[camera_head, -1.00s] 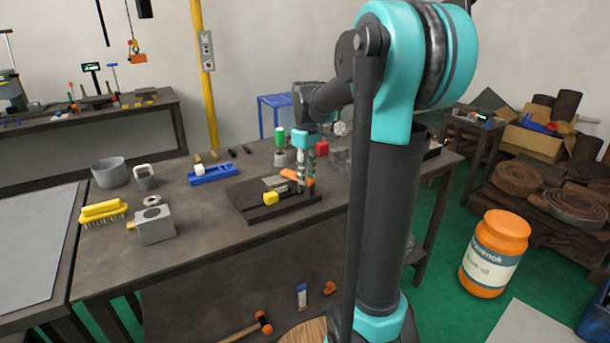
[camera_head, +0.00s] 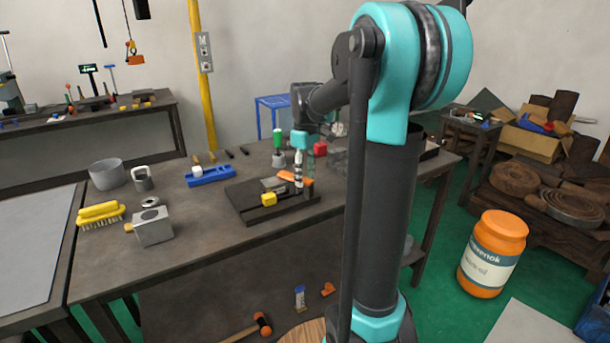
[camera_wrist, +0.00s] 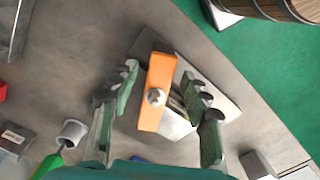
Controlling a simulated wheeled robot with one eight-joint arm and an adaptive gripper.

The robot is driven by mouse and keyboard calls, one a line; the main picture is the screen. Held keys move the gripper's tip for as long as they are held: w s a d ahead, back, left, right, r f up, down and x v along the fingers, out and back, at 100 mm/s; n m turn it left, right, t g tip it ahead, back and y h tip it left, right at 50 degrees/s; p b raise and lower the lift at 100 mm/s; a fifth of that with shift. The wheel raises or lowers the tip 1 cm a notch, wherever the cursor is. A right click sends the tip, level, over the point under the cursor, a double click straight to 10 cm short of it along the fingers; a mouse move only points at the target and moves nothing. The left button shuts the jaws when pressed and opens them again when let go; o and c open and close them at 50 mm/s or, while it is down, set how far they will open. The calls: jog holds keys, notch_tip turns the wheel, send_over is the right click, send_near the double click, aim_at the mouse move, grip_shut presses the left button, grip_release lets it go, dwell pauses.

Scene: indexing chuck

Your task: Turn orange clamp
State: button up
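The orange clamp (camera_wrist: 160,75) is a flat bar with a pale round knob or bolt at its middle, seen from above in the wrist view. It lies over a dark fixture plate on the workbench, and in the head view the orange clamp (camera_head: 290,176) shows partly behind my fingers. My gripper (camera_wrist: 161,80) is open, with one green finger on each side of the bar and a visible gap on both sides. In the head view my gripper (camera_head: 299,168) points down at the fixture. Whether the fingertips reach the bar's height I cannot tell.
The fixture plate (camera_head: 240,206) carries a yellow block (camera_head: 268,199). Near it are a green-handled tool (camera_head: 278,140), a red object (camera_head: 320,148) and a blue tray (camera_head: 210,176). A grey block (camera_head: 153,228) and yellow brush (camera_head: 100,214) lie left. The bench's front is clear.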

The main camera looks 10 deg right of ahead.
notch_tip(320, 180, up, 12)
dwell(0.7)
jog(key=s+f+m+t, duration=0.2)
jog(key=s+f+m, duration=0.2)
jog(key=s+f, duration=0.7)
jog(key=s+f+m+t, duration=0.2)
jog(key=s+f+m, duration=0.3)
jog(key=s+f, duration=0.6)
notch_tip(320, 180, down, 6)
jog(key=shift+s+f, duration=0.1)
jog(key=shift+s, duration=0.15)
